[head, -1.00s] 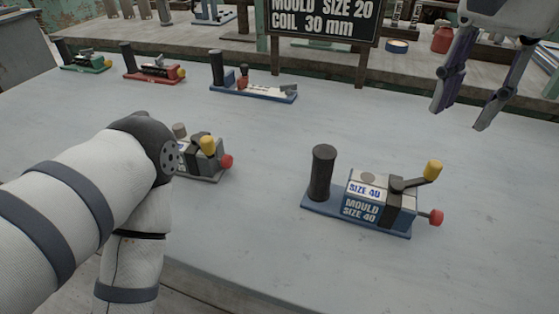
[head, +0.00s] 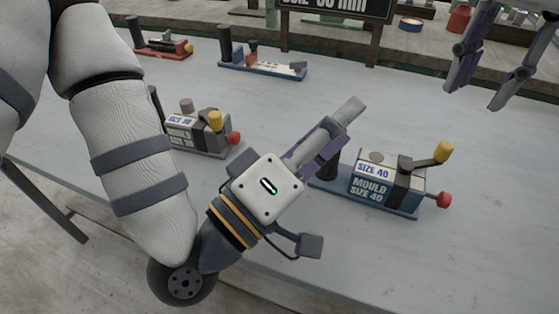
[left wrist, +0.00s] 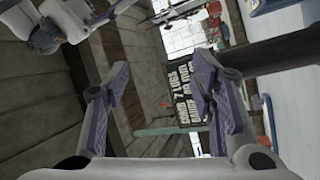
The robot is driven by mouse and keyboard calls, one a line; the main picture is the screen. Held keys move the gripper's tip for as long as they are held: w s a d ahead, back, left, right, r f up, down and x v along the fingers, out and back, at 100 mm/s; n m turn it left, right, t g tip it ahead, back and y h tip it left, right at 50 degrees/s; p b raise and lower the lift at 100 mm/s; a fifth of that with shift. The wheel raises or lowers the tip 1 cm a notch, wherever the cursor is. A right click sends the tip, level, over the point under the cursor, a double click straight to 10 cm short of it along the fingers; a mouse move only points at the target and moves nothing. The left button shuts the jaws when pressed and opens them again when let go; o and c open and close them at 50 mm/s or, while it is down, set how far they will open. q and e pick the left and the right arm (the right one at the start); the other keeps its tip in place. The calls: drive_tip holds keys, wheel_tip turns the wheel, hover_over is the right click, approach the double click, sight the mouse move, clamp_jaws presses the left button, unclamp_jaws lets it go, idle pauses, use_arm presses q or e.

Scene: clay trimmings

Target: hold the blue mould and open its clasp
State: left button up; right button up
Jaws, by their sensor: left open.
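The blue mould (head: 372,191), marked size 40, stands on its blue base plate at the right of the table. Its clasp lever with a yellow knob (head: 443,152) lies over the top, and a red knob (head: 444,200) sticks out at its right end. Its black upright handle (head: 329,166) is partly hidden by my left gripper. My left gripper (head: 338,132) is open and empty, in front of that handle in the head view. In the left wrist view, a dark post (left wrist: 290,58) lies beside the fingers, not between them. My right gripper (head: 474,96) is open and empty, up at the right.
A grey mould (head: 215,145) with a yellow knob stands left of my left gripper. A blue-based mould (head: 285,74) and a red mould (head: 165,49) stand behind. A sign (head: 345,8) rises at the back. The table front right is clear.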

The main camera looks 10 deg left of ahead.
sight(371, 167)
use_arm(q)
drive_tip(key=w+a+m+t+y, duration=0.1)
drive_tip(key=w+a+m+y, duration=0.1)
drive_tip(key=w+a+y, duration=0.6)
drive_tip(key=s+f+m+g+h, duration=0.2)
drive_tip(key=s+m+h, duration=0.1)
drive_tip(key=m, duration=0.1)
drive_tip(key=s+f+m+g+h, duration=0.1)
drive_tip(key=s+m+g+h, duration=0.1)
drive_tip(key=s+m+h, duration=0.1)
drive_tip(key=s+f+m+g+h, duration=0.2)
drive_tip(key=s+m+h, duration=0.1)
drive_tip(key=m, duration=0.3)
drive_tip(key=shift+s+a+f+h, duration=0.2)
drive_tip(key=shift+a+f+h, duration=0.1)
drive_tip(key=shift+f, duration=0.05)
drive_tip(key=shift+s+d+f+m+g, duration=0.15)
drive_tip(key=shift+m+g, duration=0.15)
drive_tip(key=shift+m, duration=0.2)
drive_tip(key=x, duration=1.1)
drive_tip(key=shift+w+d, duration=0.2)
drive_tip(key=shift+d, duration=0.1)
clamp_jaws()
